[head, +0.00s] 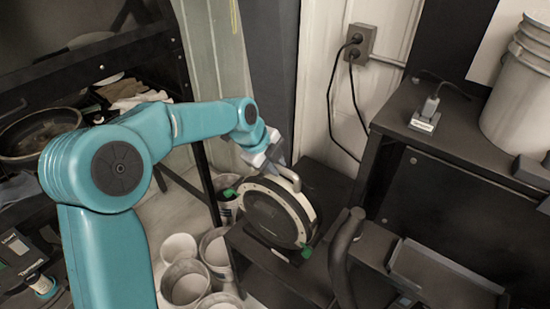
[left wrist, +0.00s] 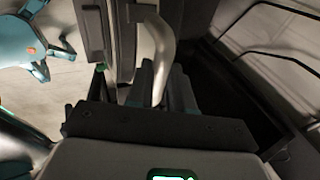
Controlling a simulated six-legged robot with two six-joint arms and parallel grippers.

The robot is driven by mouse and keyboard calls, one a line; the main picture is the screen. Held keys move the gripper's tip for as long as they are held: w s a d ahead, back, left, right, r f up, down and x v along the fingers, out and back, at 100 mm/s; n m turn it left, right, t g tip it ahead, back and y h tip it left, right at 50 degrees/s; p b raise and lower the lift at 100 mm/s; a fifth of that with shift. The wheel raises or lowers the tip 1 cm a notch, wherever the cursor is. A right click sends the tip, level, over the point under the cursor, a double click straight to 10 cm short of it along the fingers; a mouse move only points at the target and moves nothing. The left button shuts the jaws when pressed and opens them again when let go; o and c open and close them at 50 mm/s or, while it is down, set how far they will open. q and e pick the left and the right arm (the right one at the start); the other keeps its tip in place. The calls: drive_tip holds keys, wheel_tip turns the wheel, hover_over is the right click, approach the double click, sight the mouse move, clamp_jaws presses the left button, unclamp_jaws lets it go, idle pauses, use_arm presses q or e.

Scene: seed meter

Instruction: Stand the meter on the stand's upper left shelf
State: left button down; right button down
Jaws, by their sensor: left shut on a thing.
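The meter (head: 275,212) is a round disc with a dark face, a cream rim, green tabs and a curved handle on top. It stands upright at or just above a dark shelf (head: 262,262) of the stand; I cannot tell whether its base touches. My left gripper (head: 277,163) is shut on the meter's handle. In the left wrist view the pale handle (left wrist: 160,45) runs down between the jaws of the gripper (left wrist: 160,88), with the meter's dark side (left wrist: 122,40) to its left. My right gripper is not in view.
White buckets (head: 186,283) stand on the floor left of the shelf. A dark bench (head: 450,135) with a large white bucket (head: 520,90) is at the right. A wall outlet (head: 360,42) with hanging cords is behind. A dark curved bar (head: 342,250) stands close right of the meter.

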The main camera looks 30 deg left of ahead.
use_arm(q)
drive_tip(key=shift+s+d+r, duration=0.1)
drive_tip(key=c, duration=1)
unclamp_jaws()
drive_tip(key=shift+f, duration=0.35)
drive_tip(key=shift+r, duration=0.1)
drive_tip(key=shift+s+r, duration=0.2)
drive_tip(key=shift+r, duration=0.25)
drive_tip(key=v, duration=1.1)
drive_tip(key=shift+b, duration=0.35)
drive_tip(key=shift+s, duration=0.1)
